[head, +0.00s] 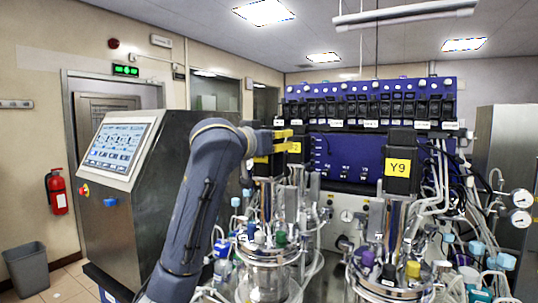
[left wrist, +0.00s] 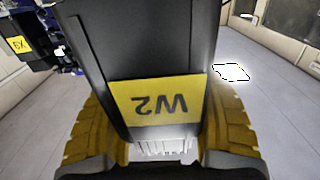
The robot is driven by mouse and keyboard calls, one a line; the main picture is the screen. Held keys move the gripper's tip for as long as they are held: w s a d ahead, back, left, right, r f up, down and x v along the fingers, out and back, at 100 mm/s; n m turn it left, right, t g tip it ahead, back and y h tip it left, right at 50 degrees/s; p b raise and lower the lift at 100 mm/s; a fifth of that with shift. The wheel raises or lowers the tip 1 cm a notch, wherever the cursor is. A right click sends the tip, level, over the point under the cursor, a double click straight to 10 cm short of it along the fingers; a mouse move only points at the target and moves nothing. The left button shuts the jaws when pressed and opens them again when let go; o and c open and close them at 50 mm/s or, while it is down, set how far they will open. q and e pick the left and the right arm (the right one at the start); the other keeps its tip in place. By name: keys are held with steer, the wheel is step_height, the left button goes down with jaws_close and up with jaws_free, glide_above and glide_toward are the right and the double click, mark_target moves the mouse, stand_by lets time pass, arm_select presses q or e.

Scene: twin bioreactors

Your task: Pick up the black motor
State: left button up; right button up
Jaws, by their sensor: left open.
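A black motor with a yellow W2 label (left wrist: 165,55) fills the middle of the left wrist view, its label upside down there. In the head view the same black motor (head: 271,168) stands on top of the left bioreactor, partly hidden by my gripper. My left gripper (head: 285,140) is open at the motor, and its yellow fingers (left wrist: 160,112) lie on either side of it. I cannot tell whether they touch it. My right gripper is not in view.
Glass vessels (head: 268,272) with tubes and coloured caps stand below the motors. A blue control rack (head: 345,150) is behind. A steel console with a screen (head: 118,150) is at the left. Hoses and gauges (head: 521,218) crowd the right.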

arm_select(q)
steer(key=shift+f, duration=0.1)
jaws_close()
